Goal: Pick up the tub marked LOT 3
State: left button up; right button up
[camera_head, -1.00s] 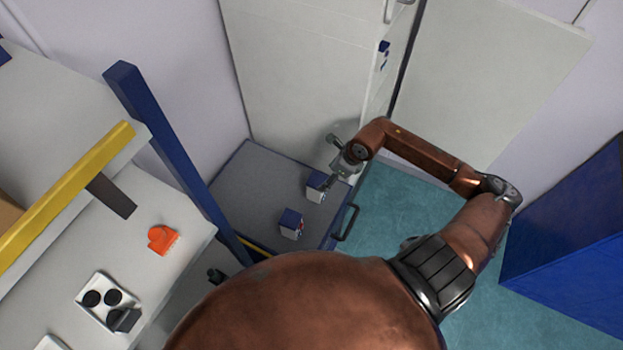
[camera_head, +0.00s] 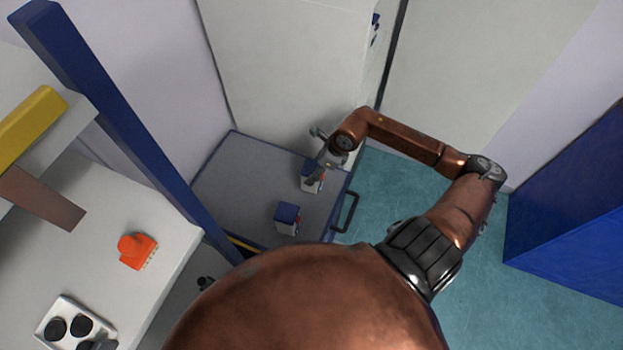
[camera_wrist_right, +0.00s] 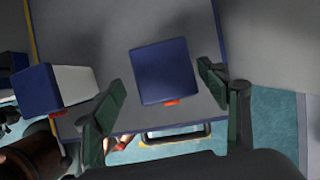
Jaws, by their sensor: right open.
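Two white tubs with blue lids stand on a grey-topped cart in the head view: a far tub (camera_head: 312,184) and a near tub (camera_head: 287,219). No LOT marking is readable, so I cannot tell which is LOT 3. My right gripper (camera_head: 318,170) is at the far tub and hides part of it. In the right wrist view, my open right gripper (camera_wrist_right: 160,84) has one finger on each side of a blue-lidded tub (camera_wrist_right: 165,70), with gaps visible. The other tub (camera_wrist_right: 45,88) is left of the fingers. My left gripper is not in view.
The cart (camera_head: 240,185) has a blue rim and a dark handle (camera_head: 346,212) on its right. A pale cabinet (camera_head: 290,70) rises behind it. A blue post (camera_head: 110,115) and a white bench (camera_head: 170,245) with an orange item (camera_head: 137,251) stand left. Teal floor (camera_head: 385,190) is open at right.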

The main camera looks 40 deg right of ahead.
jog(key=x, duration=0.2)
jog(key=p+x, duration=0.1)
jog(key=x, duration=0.4)
jog(key=shift+w+f, duration=0.15)
jog(key=shift+w, duration=0.3)
jog(key=shift+c, duration=0.2)
jog(key=shift+d, duration=0.1)
jog(key=c, duration=1.4)
